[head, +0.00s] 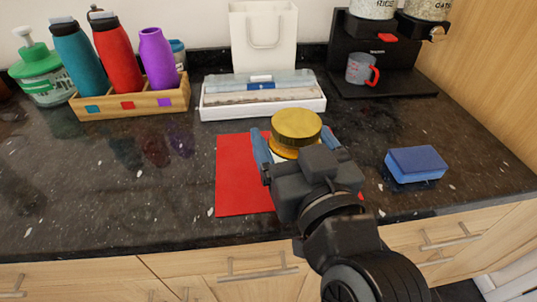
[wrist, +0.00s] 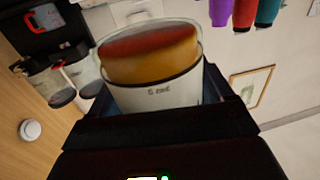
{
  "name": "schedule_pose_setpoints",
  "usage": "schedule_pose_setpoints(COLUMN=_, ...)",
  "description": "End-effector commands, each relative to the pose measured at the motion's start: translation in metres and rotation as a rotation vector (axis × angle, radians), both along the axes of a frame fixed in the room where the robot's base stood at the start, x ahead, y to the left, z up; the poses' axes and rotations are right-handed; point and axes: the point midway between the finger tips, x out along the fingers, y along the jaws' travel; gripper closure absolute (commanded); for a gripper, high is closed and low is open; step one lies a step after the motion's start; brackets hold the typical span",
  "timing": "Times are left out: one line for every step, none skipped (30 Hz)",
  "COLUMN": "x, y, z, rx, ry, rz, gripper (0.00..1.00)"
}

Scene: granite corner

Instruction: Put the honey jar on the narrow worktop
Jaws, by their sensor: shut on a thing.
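The honey jar (head: 297,127) has a wide gold lid, with an amber band and a pale label below it. My gripper (head: 296,146) is shut on the jar, with a blue finger on either side. In the wrist view the jar (wrist: 155,75) fills the space between the fingers, its white label facing the camera. Its base is hidden in the head view by my gripper. The jar appears over the red mat (head: 235,185); I cannot tell whether it touches it. A dark granite worktop (head: 90,195) lies beneath; I cannot tell whether it is the narrow one.
A blue sponge (head: 416,165) lies to the right. Behind the jar stands a white tray (head: 222,112), with a white bag (head: 264,58) beyond. A wooden rack (head: 135,107) of bottles is at the back left, a dispenser with a mug (head: 360,69) back right. The front left is clear.

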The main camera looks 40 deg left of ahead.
Motion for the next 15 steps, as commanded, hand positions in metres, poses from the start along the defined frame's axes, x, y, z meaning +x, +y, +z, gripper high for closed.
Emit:
schedule_pose_setpoints(x=-0.002, y=0.010, z=-0.003, rx=0.001, ry=-0.001, rz=0.004, gripper=0.81)
schedule_pose_setpoints(x=-0.003, y=0.015, z=-0.007, rx=0.000, ry=-0.001, rz=0.003, gripper=0.81)
schedule_pose_setpoints(x=-0.004, y=0.021, z=-0.010, rx=0.002, ry=-0.001, rz=0.003, gripper=0.81)
schedule_pose_setpoints(x=-0.004, y=0.025, z=-0.012, rx=0.001, ry=0.000, rz=0.003, gripper=0.81)
schedule_pose_setpoints(x=-0.004, y=0.028, z=-0.014, rx=0.002, ry=-0.001, rz=0.001, gripper=0.81)
schedule_pose_setpoints(x=-0.004, y=0.031, z=-0.016, rx=0.003, ry=-0.002, rz=0.000, gripper=0.81)
schedule_pose_setpoints(x=-0.005, y=0.033, z=-0.018, rx=0.003, ry=-0.002, rz=0.001, gripper=0.81)
schedule_pose_setpoints(x=-0.005, y=0.035, z=-0.019, rx=0.003, ry=-0.002, rz=0.001, gripper=0.81)
schedule_pose_setpoints(x=-0.005, y=0.036, z=-0.020, rx=0.003, ry=-0.003, rz=0.000, gripper=0.81)
schedule_pose_setpoints(x=-0.005, y=0.037, z=-0.020, rx=0.004, ry=-0.003, rz=0.000, gripper=0.81)
schedule_pose_setpoints(x=-0.005, y=0.037, z=-0.021, rx=0.004, ry=-0.003, rz=-0.001, gripper=0.81)
schedule_pose_setpoints(x=-0.005, y=0.037, z=-0.024, rx=0.003, ry=-0.002, rz=-0.001, gripper=0.81)
schedule_pose_setpoints(x=-0.005, y=0.037, z=-0.027, rx=0.003, ry=-0.002, rz=-0.001, gripper=0.81)
schedule_pose_setpoints(x=-0.005, y=0.037, z=-0.030, rx=0.001, ry=0.000, rz=-0.001, gripper=0.81)
schedule_pose_setpoints(x=-0.005, y=0.037, z=-0.035, rx=0.000, ry=0.000, rz=-0.001, gripper=0.81)
